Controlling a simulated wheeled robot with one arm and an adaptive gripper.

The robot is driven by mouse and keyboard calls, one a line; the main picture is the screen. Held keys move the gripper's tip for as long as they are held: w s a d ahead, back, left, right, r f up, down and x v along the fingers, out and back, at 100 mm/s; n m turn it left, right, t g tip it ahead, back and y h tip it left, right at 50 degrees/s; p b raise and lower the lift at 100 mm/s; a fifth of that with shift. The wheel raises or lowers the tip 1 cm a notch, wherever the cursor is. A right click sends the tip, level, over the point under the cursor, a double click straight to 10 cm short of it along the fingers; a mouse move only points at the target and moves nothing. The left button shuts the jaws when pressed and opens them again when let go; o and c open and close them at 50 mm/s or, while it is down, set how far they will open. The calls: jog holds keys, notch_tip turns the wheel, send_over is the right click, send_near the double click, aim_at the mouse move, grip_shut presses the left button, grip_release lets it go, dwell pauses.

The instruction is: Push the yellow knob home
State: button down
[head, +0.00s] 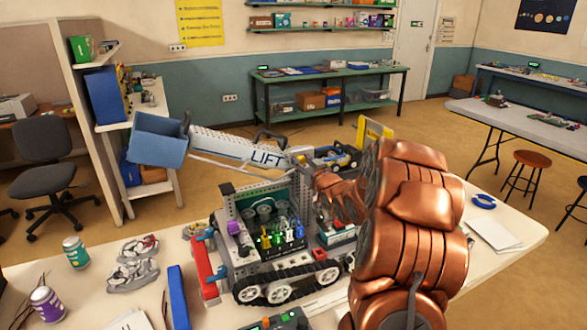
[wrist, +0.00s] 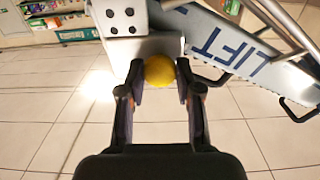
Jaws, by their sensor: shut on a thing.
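The yellow knob (wrist: 160,72) is a round yellow ball in the wrist view, in front of a grey block with black dots. My gripper (wrist: 160,76) has its two dark fingers on either side of the knob, shut on it. The knob is at the lower edge of the block; how deep it sits cannot be told. The block is beside the pale arm marked LIFT (wrist: 215,50). In the head view this LIFT arm (head: 240,148) rises over the tracked robot model (head: 270,235), and the knob cannot be made out there behind my copper arm.
The white table (head: 500,245) holds the model, cans (head: 76,252), a blue bar (head: 179,298), a blue ring (head: 483,201) and papers (head: 497,232). A blue bucket (head: 158,140) is on the LIFT arm's left end. A black handle bar (wrist: 208,78) is close to the right of my fingers.

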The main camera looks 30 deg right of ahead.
jog(key=shift+w, duration=0.1)
jog(key=c, duration=0.8)
grip_release()
jog(key=s, duration=0.4)
jog(key=s+a, duration=0.1)
jog(key=s, duration=0.2)
jog(key=s+a, duration=0.1)
jog(key=s, duration=0.3)
jog(key=shift+s, duration=0.35)
